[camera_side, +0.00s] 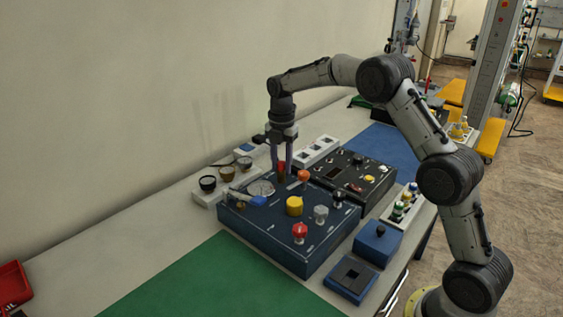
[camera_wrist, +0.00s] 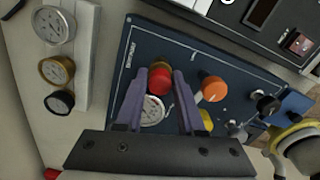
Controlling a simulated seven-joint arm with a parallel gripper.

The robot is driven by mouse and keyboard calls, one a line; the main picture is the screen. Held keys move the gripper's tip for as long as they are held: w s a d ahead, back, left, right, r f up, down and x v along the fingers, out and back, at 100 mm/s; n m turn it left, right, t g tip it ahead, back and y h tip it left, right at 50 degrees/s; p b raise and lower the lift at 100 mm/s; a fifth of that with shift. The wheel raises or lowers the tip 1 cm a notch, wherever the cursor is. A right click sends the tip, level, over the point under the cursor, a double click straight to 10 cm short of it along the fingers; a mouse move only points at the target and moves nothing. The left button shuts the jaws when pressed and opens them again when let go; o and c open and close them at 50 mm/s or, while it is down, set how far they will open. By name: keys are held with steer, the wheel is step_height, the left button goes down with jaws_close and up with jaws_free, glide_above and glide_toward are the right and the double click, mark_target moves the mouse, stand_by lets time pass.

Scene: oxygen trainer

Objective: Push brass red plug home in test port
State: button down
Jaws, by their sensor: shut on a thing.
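The red plug (camera_side: 281,167) with a brass part is between the two fingers of my gripper (camera_side: 282,172), over the back part of the dark blue panel box (camera_side: 262,228). In the wrist view the red plug (camera_wrist: 159,82) sits between the purple-grey fingertips of my gripper (camera_wrist: 161,76), which are shut on it. Its brass edge shows beyond the red. The test port is hidden beneath the plug and fingers. I cannot tell how deep the plug sits.
An orange knob (camera_wrist: 213,89) stands close to the right finger. A round gauge (camera_wrist: 152,110) lies just behind the fingers. A yellow knob (camera_side: 294,206), a red knob (camera_side: 300,231) and a blue-handled item (camera_side: 250,199) are on the panel. A black instrument box (camera_side: 352,179) adjoins it.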

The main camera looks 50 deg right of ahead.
steer(key=shift+f, duration=0.25)
steer(key=shift+c, duration=2.2)
jaws_free()
steer(key=shift+r, duration=0.1)
step_height(320, 180, up, 14)
steer(key=shift+f, duration=0.2)
